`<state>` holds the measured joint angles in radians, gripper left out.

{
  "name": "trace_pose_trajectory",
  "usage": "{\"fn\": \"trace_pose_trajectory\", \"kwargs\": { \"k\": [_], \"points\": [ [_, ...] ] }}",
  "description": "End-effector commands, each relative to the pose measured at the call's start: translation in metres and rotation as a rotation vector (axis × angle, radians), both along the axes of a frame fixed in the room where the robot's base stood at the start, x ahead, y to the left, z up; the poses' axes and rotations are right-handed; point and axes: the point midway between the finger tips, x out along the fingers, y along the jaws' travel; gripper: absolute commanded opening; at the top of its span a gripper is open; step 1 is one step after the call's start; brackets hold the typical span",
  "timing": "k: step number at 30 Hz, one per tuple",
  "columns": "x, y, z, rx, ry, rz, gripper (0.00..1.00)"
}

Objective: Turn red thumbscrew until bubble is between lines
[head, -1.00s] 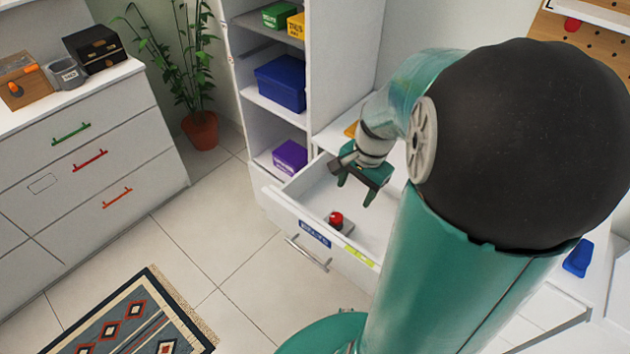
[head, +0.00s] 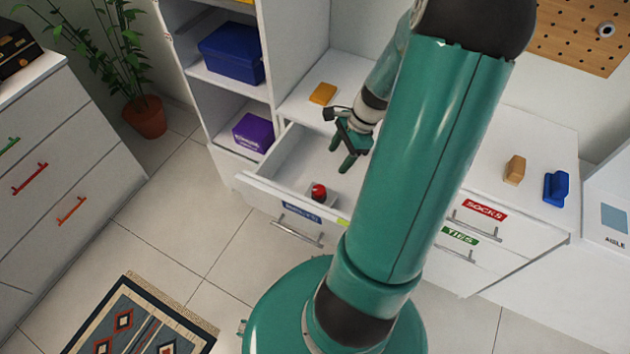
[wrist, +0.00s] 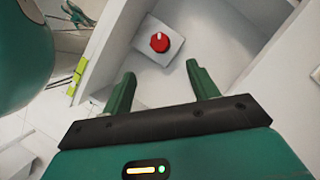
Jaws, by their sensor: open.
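A red thumbscrew (head: 319,192) stands on a small light-grey block inside an open white drawer (head: 262,188). In the wrist view the red thumbscrew (wrist: 159,42) has a pale mark on its top, and its block (wrist: 148,52) lies in a corner of the drawer. My gripper (head: 341,166) is open and empty above the drawer, behind the thumbscrew in the head view. In the wrist view my gripper's fingers (wrist: 160,82) stand apart, with the thumbscrew beyond their tips and not between them. I cannot make out a bubble or lines in either view.
A yellow-orange block (head: 323,94) lies on the white top behind the drawer. A purple box (head: 254,133) and a blue box (head: 231,52) sit on shelves to the left. A tan block (head: 514,170) and a blue object (head: 556,188) stand on the right top.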

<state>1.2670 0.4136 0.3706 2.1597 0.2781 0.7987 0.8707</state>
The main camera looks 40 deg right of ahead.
Motion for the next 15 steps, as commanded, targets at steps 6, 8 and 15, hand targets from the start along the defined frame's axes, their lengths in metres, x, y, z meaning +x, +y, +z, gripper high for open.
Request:
{"fn": "trace_pose_trajectory", "kwargs": {
  "k": [6,8,15],
  "points": [
    [-0.003,0.003,-0.013,0.006,0.002,-0.008,0.59],
    [-0.003,0.006,-0.022,0.007,0.001,-0.008,0.59],
    [0.004,0.022,-0.065,0.007,0.001,-0.006,0.59]
  ]
}}
